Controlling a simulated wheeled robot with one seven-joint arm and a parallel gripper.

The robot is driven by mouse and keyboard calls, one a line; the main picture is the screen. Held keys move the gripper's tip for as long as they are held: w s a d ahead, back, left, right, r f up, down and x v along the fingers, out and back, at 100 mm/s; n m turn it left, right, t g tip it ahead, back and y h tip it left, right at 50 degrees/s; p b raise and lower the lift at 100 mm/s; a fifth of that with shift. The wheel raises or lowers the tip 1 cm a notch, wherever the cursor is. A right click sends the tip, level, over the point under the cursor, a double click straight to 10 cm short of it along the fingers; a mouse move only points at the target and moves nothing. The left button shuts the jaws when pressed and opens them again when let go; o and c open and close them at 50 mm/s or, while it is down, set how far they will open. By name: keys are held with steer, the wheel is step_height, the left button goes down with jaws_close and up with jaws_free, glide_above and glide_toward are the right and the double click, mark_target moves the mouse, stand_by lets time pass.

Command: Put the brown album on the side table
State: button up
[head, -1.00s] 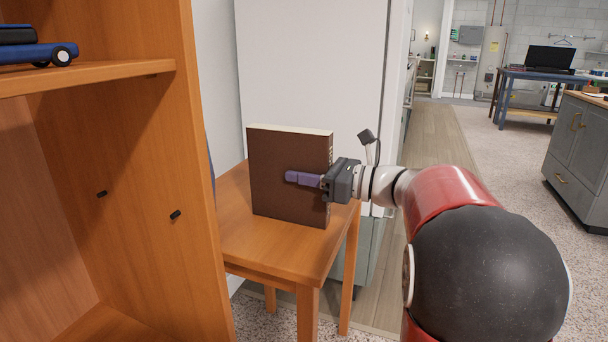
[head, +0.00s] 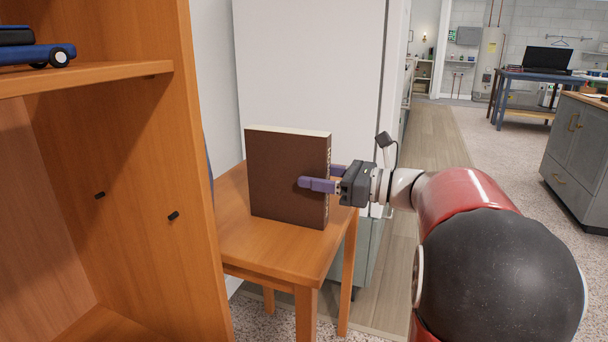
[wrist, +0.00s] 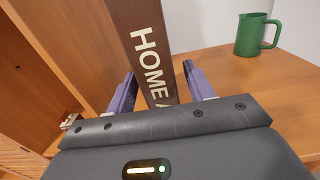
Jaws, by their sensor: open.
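The brown album (head: 287,180) stands upright on the wooden side table (head: 245,247) in the head view. Its spine, with white lettering reading "HOME", faces my gripper in the wrist view (wrist: 150,55). My gripper (head: 320,178) is open at the album's spine edge. One purple finger is in front of the near cover and the other shows behind the spine edge. In the wrist view the fingertips (wrist: 160,85) stand on either side of the spine, with gaps visible. The album's far side is hidden.
A green mug (wrist: 252,35) stands on the table in the wrist view. An orange wooden shelf unit (head: 160,130) is close on the left, with a blue toy vehicle (head: 35,55) on it. A white cabinet or fridge (head: 310,60) stands behind the table. Floor is open at the right.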

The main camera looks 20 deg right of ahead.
steer(key=v, duration=0.8)
steer(key=shift+d, duration=0.25)
steer(key=shift+s, duration=0.15)
